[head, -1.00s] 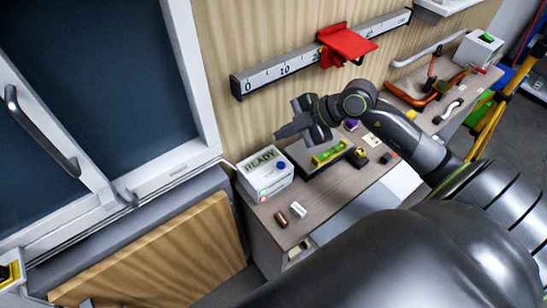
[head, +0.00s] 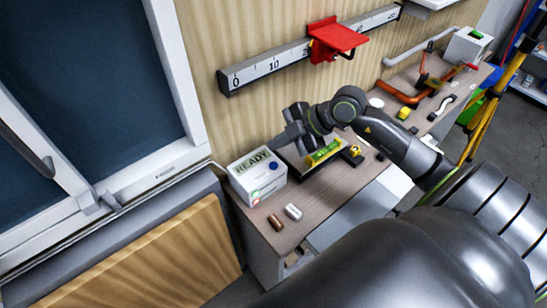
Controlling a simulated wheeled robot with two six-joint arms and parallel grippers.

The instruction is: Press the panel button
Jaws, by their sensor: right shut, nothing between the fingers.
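The panel is a white box (head: 258,183) with a greenish display (head: 255,160) reading READY, standing on the workbench left of my right gripper. A blue round button (head: 273,166) sits on its top right, and small red and green marks show on its front. My right gripper (head: 294,143) is shut and empty, above and to the right of the button, apart from it. It points down near the dark tray. The arm comes in from the right. My left gripper is not in view.
A dark tray (head: 297,168) holds a yellow-green level (head: 322,153). A brown cylinder (head: 275,222) and a white small block (head: 293,212) lie at the bench's front left. A ruler rail (head: 270,65) with a red bracket (head: 338,38) is on the wall above.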

